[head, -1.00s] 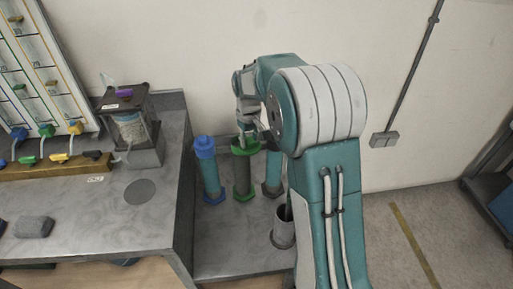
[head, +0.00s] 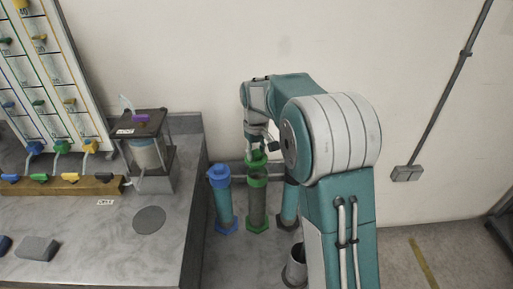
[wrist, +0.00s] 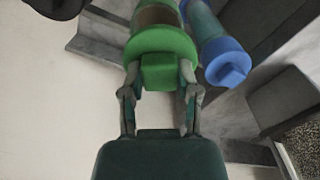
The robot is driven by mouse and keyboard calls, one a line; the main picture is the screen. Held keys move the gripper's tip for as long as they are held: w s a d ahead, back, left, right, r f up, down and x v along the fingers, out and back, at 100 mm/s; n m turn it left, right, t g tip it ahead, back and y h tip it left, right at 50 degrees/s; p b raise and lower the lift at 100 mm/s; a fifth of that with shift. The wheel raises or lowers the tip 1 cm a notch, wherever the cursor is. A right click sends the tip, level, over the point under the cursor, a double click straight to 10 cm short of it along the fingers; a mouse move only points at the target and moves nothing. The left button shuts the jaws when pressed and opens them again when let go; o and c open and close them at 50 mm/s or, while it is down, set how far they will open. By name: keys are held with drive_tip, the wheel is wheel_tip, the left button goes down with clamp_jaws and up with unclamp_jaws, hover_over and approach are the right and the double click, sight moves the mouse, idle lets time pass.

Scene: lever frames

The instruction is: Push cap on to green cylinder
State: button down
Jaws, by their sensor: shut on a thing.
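My gripper (head: 256,152) is shut on the raised tab of a green cap (wrist: 163,42), with one finger on each side. In the head view the cap (head: 256,160) is just above and behind the top of the green cylinder (head: 257,205), which stands upright with a green foot. Whether the cap touches the rim I cannot tell.
A blue-capped cylinder (head: 222,205) stands close on the left. A teal cylinder (head: 289,203) with a dark foot stands on the right, partly behind my arm. A grey open cup (head: 296,268) is in front. The workbench (head: 175,250) edges the left side.

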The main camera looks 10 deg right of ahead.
sight(257, 161)
drive_tip(key=shift+d+f, duration=0.2)
drive_tip(key=shift+f, duration=0.55)
drive_tip(key=shift+d+f, duration=0.15)
drive_tip(key=shift+f, duration=0.95)
drive_tip(key=shift+a+f, duration=0.1)
drive_tip(key=shift+a, duration=0.05)
idle(0.8)
drive_tip(key=shift+c, duration=1.3)
unclamp_jaws()
